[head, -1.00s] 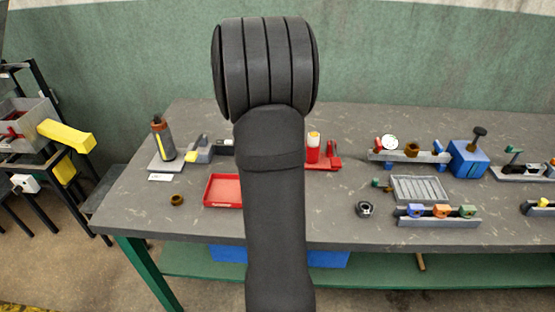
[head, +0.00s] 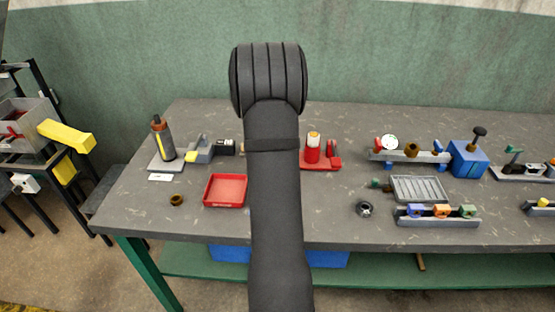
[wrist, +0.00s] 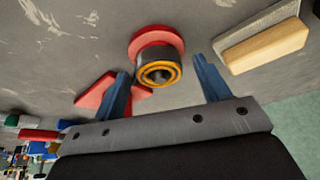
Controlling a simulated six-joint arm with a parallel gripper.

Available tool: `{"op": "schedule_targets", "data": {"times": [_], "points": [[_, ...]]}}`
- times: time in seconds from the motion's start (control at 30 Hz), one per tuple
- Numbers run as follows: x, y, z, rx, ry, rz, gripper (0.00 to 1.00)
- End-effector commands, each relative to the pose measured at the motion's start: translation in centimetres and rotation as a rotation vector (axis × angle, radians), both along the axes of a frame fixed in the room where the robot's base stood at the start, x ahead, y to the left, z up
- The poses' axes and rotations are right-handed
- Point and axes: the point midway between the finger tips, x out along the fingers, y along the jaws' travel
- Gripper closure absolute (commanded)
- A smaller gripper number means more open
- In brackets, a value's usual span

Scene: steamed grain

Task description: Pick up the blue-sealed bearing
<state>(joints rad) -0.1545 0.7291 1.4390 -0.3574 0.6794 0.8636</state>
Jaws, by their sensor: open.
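In the head view a blue ringed part (head: 416,211) sits at the left end of a grey rack (head: 438,222), beside orange and green ones; I cannot confirm that it is the blue-sealed bearing. A loose dark ring-shaped part (head: 365,209) lies left of the rack; its seal colour is unclear. My gripper (wrist: 161,66) shows in the wrist view with its two blue fingers apart and nothing held. A black cylinder with an orange ring (wrist: 160,73) and red flange is seen between the fingers. In the head view my arm hides the gripper.
A red tray (head: 226,204), a brown ring (head: 177,200) and a bottle (head: 164,140) are on the left. A grey ribbed tray (head: 418,189) and blue block (head: 468,158) are on the right. A wooden-handled brush (wrist: 265,48) shows in the wrist view.

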Motion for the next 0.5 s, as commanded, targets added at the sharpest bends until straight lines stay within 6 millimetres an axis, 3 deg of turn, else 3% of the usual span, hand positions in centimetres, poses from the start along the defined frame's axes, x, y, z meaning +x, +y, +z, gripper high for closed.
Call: {"op": "schedule_targets", "data": {"times": [0.17,0.43,0.5], "points": [[0.01,0.00,0.03,0.000,-0.001,0.000,0.31],[0.01,0.02,0.04,0.000,-0.001,0.000,0.82],[0.03,0.02,0.07,0.000,-0.001,0.000,0.88]]}}
